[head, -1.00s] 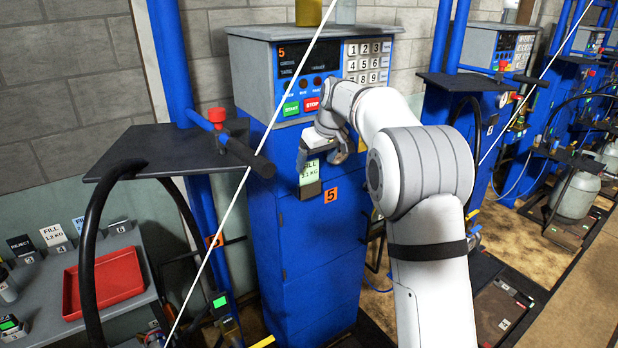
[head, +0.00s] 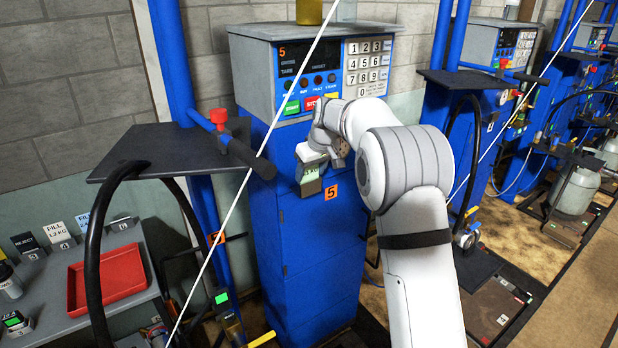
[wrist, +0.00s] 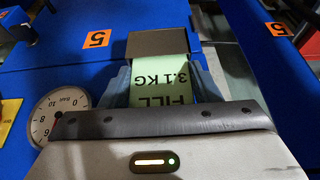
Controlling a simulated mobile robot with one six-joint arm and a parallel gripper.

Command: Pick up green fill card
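The green fill card (wrist: 158,84) is lettered FILL 3.1 KG and reads upside down in the wrist view. Its far end sits in a dark holder (wrist: 158,43) on the front of the blue scale cabinet. In the head view the card (head: 311,173) is a small pale green patch, mostly covered by my gripper (head: 315,162). In the wrist view my gripper (wrist: 163,80) has its two fingers apart, one at each side of the card. Whether they touch its edges is hard to tell. The card's near end is hidden behind the gripper body.
The scale head (head: 310,70) with its keypad and buttons is just above my gripper. A round gauge (wrist: 60,112) lies left in the wrist view. A dark shelf (head: 160,150) and a red tray (head: 107,278) are at the left.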

